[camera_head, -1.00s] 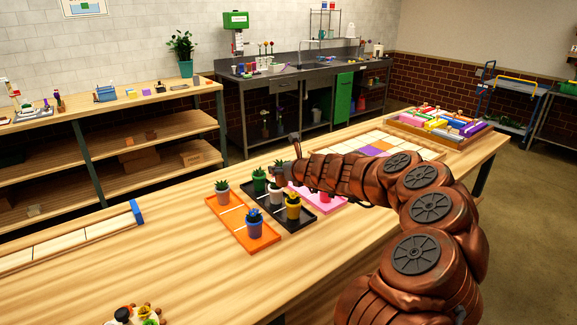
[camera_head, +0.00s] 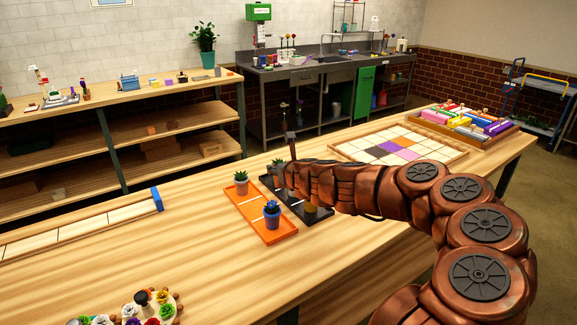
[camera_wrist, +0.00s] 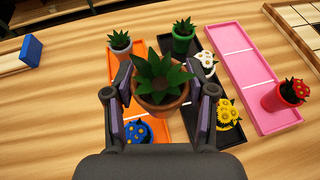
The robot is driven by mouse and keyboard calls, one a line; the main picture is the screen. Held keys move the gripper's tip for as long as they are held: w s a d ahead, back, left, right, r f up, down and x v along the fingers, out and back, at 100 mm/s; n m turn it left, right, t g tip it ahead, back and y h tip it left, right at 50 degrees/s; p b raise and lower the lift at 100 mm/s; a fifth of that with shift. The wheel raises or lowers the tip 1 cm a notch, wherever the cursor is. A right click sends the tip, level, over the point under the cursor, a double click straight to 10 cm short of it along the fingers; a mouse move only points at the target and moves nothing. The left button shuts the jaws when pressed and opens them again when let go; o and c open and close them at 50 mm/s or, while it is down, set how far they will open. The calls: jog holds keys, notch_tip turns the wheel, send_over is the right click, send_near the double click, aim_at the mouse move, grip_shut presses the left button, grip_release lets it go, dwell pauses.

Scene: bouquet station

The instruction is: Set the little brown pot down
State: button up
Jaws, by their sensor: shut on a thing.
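My gripper (camera_wrist: 160,88) is shut on the little brown pot (camera_wrist: 160,112), which holds a spiky green plant. In the wrist view the pot is over the border of the orange tray (camera_wrist: 113,66) and the black tray (camera_wrist: 225,88); its height above them is unclear. The orange tray holds a grey pot (camera_wrist: 120,43) and a blue pot (camera_wrist: 133,131). The black tray holds a green pot (camera_wrist: 183,42), a white-flowered pot (camera_wrist: 206,63) and a yellow-flowered pot (camera_wrist: 227,114). In the head view my arm hides the brown pot.
A pink tray (camera_wrist: 238,62) with a red pot (camera_wrist: 285,98) lies right of the black tray. A gridded board (camera_head: 350,152) and a crate of coloured blocks (camera_head: 465,124) are farther along the bench. Bare wood lies left of the orange tray.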

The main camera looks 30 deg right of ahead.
jog(key=s+a+r+m+h, duration=0.1)
jog(key=s+a, duration=0.1)
jog(key=a, duration=0.5)
jog(key=s+a+r+m+h, duration=0.1)
jog(key=s+a, duration=0.1)
jog(key=a, duration=0.5)
jog(key=shift+s+a+h, duration=0.4)
jog(key=shift+a, duration=0.15)
